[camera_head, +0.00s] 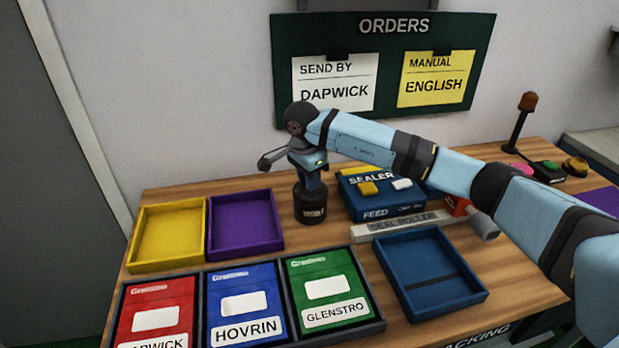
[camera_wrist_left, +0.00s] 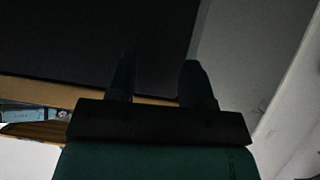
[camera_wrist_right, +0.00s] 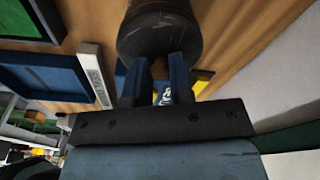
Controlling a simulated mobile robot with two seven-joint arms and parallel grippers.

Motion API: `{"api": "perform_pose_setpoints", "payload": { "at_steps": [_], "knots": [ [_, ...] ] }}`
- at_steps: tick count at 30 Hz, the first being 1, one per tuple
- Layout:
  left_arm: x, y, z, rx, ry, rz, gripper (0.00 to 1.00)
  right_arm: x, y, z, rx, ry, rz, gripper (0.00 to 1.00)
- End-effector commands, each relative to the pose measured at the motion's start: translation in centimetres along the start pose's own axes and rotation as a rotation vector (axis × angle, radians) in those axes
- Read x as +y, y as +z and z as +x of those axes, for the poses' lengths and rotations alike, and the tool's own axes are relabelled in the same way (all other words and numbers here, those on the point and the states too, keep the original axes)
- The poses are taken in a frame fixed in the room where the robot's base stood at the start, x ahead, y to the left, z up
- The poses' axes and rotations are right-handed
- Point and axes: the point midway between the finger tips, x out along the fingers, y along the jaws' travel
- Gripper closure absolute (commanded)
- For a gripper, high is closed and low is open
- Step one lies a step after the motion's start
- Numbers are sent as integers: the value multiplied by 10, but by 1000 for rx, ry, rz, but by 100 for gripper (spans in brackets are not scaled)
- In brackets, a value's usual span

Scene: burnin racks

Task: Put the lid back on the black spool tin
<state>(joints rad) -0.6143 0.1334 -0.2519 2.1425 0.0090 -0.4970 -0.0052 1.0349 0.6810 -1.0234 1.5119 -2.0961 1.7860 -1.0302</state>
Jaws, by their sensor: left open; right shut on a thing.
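The black spool tin (camera_head: 311,210) stands upright on the wooden bench, with a pale label low on its front. My right gripper (camera_head: 311,178) points down at its top and is shut. In the right wrist view, my right fingers (camera_wrist_right: 165,78) meet the near end of a dark round body, the tin with its lid (camera_wrist_right: 160,38). The gripped part is hidden; it appears to be the lid, on or just over the tin. I cannot tell whether it is fully seated. My left gripper (camera_wrist_left: 158,80) is open and empty, outside the head view.
A yellow tray (camera_head: 140,236) and purple tray (camera_head: 277,222) lie left of the tin. The blue sealer (camera_head: 385,208) and seal roller strip (camera_head: 400,224) are close on the right. A blue tray (camera_head: 476,292) and a rack of red, blue and green packs (camera_head: 379,325) lie in front.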

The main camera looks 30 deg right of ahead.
Motion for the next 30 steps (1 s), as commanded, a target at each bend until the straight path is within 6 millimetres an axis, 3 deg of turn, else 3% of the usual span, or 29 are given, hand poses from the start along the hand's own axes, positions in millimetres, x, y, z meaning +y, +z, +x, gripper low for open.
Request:
{"api": "perform_pose_setpoints", "payload": {
  "at_steps": [26, 27, 30],
  "knots": [
    [0, 1, 0, 0, 0, 0, 54, 0, 0, 2, 0, 0, 0, 100],
    [0, 1, 0, 1, 0, 0, 54, 0, 0, 2, 0, 0, 0, 74],
    [0, 0, 0, 1, 0, 0, 54, 0, 0, 2, 0, 0, 0, 51]
  ]
}}
